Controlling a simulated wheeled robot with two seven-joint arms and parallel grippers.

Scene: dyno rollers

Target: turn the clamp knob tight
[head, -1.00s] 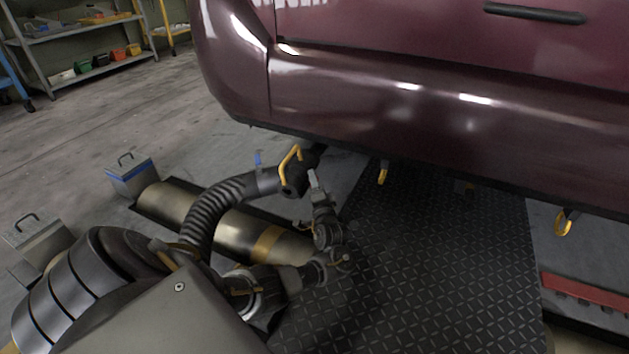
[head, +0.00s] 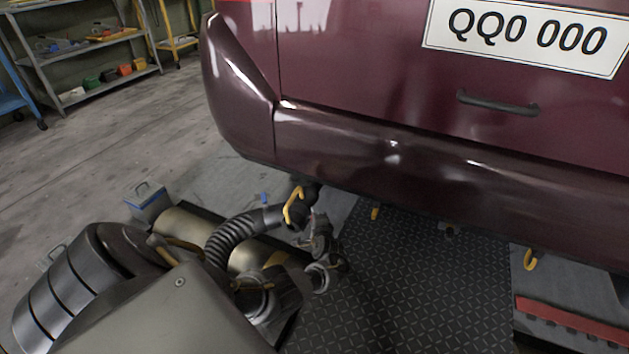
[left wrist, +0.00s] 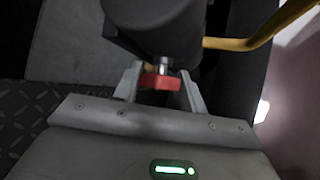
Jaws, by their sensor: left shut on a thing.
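The red clamp knob (left wrist: 160,82) sits on a metal stem under the dark exhaust nozzle (left wrist: 160,25) in the left wrist view. My left gripper (left wrist: 161,78) is shut on the knob, with one finger on each side of it. In the head view, the nozzle (head: 300,214) with its yellow handle (head: 292,206) is at the car's rear lower edge, and my left gripper (head: 314,222) is just below it. The knob is hidden there. My right gripper is in neither view.
The maroon car (head: 370,150) overhangs the work area. A ribbed hose (head: 240,232) runs from the nozzle beside a metal roller (head: 185,232). Dark tread plate (head: 430,290) lies open to the right, with a red bar (head: 570,320) beyond. Shelves (head: 90,50) stand far back left.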

